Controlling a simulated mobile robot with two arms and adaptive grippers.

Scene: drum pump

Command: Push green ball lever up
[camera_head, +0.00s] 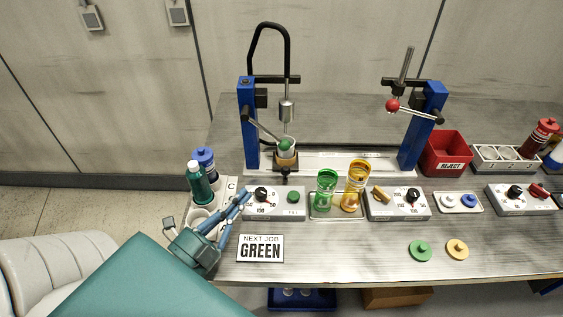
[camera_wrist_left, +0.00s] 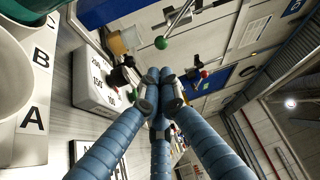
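The green ball (camera_head: 285,146) is at the low end of a metal lever (camera_head: 262,129) that slopes down to the right from the left blue post (camera_head: 248,125). In the head view it overlaps the cup on the pump stand. In the left wrist view the green ball (camera_wrist_left: 161,43) shows beyond the fingertips, apart from them. My left gripper (camera_head: 244,196) is at the left end of the dial box, in front of and left of the ball. Its blue fingers meet at the tips (camera_wrist_left: 160,82) with nothing seen between them. My right gripper is out of view.
A dial box (camera_head: 274,212) is close by the fingertips. Green (camera_head: 326,190) and amber (camera_head: 355,186) glasses stand on a tray to the right. A red-ball lever (camera_head: 392,106) is at the right post.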

